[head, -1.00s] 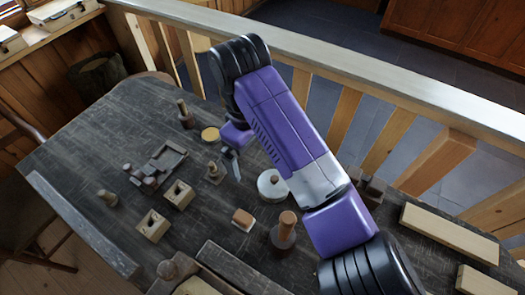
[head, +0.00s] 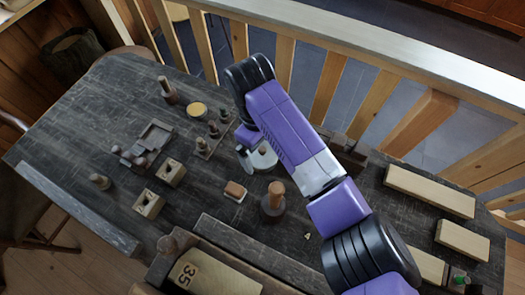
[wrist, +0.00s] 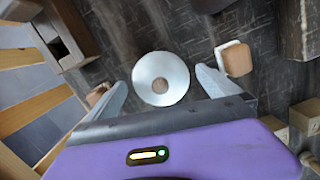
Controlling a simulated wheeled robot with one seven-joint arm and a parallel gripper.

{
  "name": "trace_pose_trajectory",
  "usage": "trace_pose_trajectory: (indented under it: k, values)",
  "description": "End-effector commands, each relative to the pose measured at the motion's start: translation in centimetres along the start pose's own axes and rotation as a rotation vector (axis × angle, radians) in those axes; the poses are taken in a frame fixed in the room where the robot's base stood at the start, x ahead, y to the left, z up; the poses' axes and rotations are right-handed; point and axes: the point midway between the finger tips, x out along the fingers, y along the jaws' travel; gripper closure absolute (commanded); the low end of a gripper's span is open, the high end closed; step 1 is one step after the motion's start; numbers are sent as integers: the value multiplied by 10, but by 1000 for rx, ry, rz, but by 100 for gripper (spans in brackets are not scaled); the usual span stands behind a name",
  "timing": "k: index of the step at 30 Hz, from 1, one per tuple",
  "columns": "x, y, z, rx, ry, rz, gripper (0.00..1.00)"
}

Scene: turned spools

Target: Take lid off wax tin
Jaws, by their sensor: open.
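The wax tin (head: 267,160) is a round pale metal tin partly behind my arm in the head view. The lid sits on the tin. My gripper (wrist: 160,80) is open and empty, with one finger on each side of the lid as seen from above. I cannot tell its height over the lid. In the head view my gripper (head: 246,158) is at the tin's left side, and its far finger is hidden.
A small wooden block with a white base (head: 235,191) and a wooden-handled tool (head: 272,200) stand close to the tin. A yellow-topped round tin (head: 196,110) and a pegged holder (head: 207,145) stand to its left. A wooden railing (head: 330,85) runs behind the table.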

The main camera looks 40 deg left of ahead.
Motion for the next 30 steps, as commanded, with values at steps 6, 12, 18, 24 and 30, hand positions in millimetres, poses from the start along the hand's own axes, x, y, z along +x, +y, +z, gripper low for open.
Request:
trace_pose_trajectory:
  k: [6,12,18,24,30]
  values:
    - [0,0,0,0,0,0,14]
    - [0,0,0,0,0,0,53]
    - [0,0,0,0,0,0,61]
    - [-5,0,0,0,0,0,61]
    - [-27,1,2,0,3,2,61]
